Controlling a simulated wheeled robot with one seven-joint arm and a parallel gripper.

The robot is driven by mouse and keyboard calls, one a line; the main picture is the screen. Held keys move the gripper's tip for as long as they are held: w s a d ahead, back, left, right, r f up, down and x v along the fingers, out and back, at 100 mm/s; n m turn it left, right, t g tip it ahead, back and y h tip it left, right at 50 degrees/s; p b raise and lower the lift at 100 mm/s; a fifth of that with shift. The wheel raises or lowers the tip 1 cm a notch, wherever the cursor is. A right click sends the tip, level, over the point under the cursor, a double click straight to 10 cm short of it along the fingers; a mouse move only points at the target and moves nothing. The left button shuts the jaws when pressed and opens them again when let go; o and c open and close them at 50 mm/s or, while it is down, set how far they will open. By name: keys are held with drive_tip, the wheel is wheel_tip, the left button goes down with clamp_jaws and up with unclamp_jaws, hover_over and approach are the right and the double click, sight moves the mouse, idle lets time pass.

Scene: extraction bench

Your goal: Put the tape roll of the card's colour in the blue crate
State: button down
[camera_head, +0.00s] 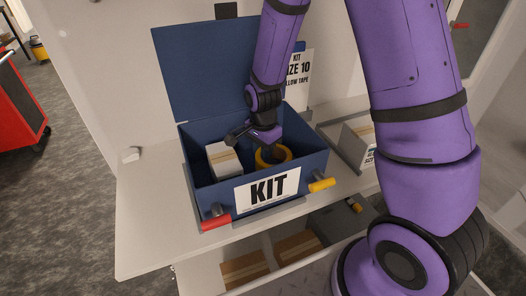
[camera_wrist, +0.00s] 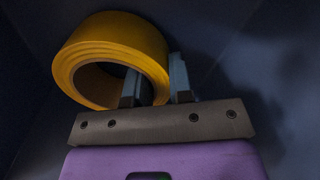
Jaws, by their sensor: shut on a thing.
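The blue crate (camera_head: 317,166) has its lid standing up at the back and a "KIT" label (camera_head: 267,190) on its front. The yellow tape roll (camera_head: 284,159) is inside the crate, right of the middle. My gripper (camera_head: 268,148) reaches down into the crate and is shut on the roll. In the wrist view, the fingers (camera_wrist: 155,88) pinch the wall of the yellow tape roll (camera_wrist: 122,32), one inside the ring and one outside. I cannot tell whether the roll touches the crate floor. The card (camera_head: 301,75) behind the crate reads partly "KIT", "ZE 10" and "LLOW TAPE"; my arm hides its left part.
A white box (camera_head: 223,160) stands in the crate's left part. A grey tray (camera_head: 345,147) holding a box lies to the right. The bench's left front (camera_head: 150,235) is clear.

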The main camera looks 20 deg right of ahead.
drive_tip(key=shift+f, duration=0.3)
drive_tip(key=c, duration=1)
unclamp_jaws()
drive_tip(key=shift+f, duration=0.15)
wheel_tip(320, 180, up, 13)
drive_tip(key=s+d+r+n+t, duration=0.1)
drive_tip(key=s+d+r+n, duration=0.1)
drive_tip(key=s+r+n, duration=0.3)
drive_tip(key=s+d+r+n+t, duration=0.1)
drive_tip(key=s+d+r, duration=0.15)
drive_tip(key=r, duration=0.55)
drive_tip(key=s+r+n+t, duration=0.1)
drive_tip(key=s+r+n, duration=0.1)
drive_tip(key=s, duration=0.3)
drive_tip(key=s+d+r+n+t, duration=0.1)
drive_tip(key=s+r+n, duration=0.1)
drive_tip(key=s, duration=0.3)
drive_tip(key=s+d+r+n+t, duration=0.1)
drive_tip(key=s+r+n, duration=0.2)
drive_tip(key=s, duration=0.2)
drive_tip(key=shift+d+r+n, duration=0.1)
drive_tip(key=shift+d+n, duration=0.05)
drive_tip(key=shift+n, duration=0.15)
